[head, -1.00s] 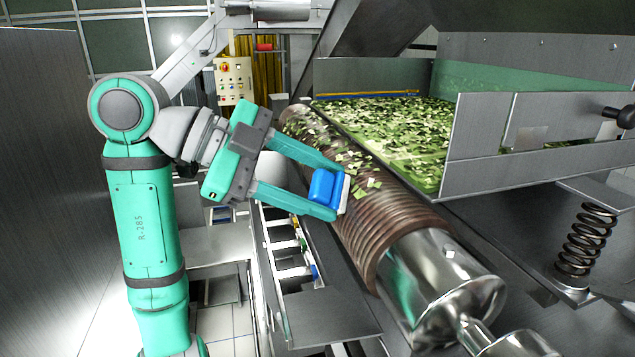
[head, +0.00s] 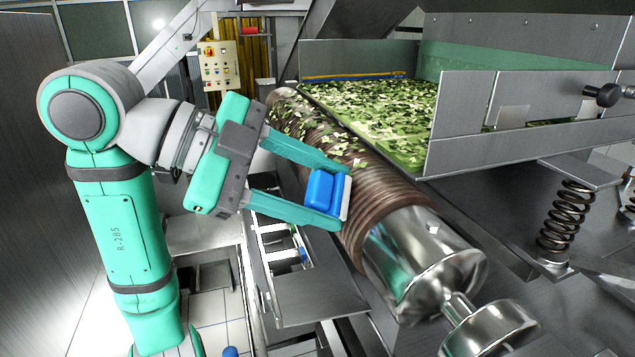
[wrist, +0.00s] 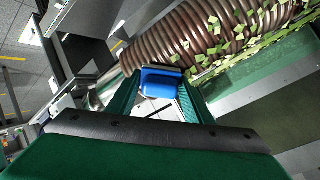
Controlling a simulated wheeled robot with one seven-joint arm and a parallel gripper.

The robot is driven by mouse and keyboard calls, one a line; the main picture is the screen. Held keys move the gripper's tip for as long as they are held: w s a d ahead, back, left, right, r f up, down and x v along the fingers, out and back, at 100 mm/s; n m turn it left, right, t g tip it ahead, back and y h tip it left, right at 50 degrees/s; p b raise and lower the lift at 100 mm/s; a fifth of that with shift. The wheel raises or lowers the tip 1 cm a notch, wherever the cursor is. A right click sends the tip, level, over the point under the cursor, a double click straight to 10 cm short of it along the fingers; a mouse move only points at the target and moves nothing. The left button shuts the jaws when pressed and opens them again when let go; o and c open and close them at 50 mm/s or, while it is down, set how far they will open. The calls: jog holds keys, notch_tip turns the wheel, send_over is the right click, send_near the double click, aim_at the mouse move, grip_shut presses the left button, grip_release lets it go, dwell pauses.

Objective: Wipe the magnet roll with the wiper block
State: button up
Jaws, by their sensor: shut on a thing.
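The magnet roll (head: 375,200) is a brown ribbed cylinder with a shiny metal end, running diagonally through the middle of the head view. Green leaf flakes lie on its far part; the ribs near the metal end look mostly bare. My gripper (head: 338,196) is shut on the blue wiper block (head: 320,190), whose pale face is turned to the roll. The pale face is at the roll's side and seems to touch it, though contact cannot be told for sure. In the wrist view the block (wrist: 160,82) sits between the fingers, beside the ribbed roll (wrist: 185,42).
A metal tray full of green flakes (head: 385,115) stands right behind the roll. A coil spring (head: 567,222) is at the right. A control panel (head: 219,65) is at the back. A grey metal ledge (head: 320,293) lies below the roll.

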aim_at(360, 218)
jog(key=shift+s+d, duration=0.45)
jog(key=shift+s, duration=0.45)
jog(key=shift+s+d, duration=0.45)
jog(key=shift+s, duration=0.4)
jog(key=shift+a, duration=0.1)
jog(key=shift+s+a+r, duration=0.15)
jog(key=shift+a+r, duration=0.05)
jog(key=shift+a, duration=0.2)
jog(key=v, duration=0.5)
jog(key=shift+s+d+r, duration=0.1)
jog(key=shift+d+r, duration=0.1)
jog(key=shift+r, duration=0.05)
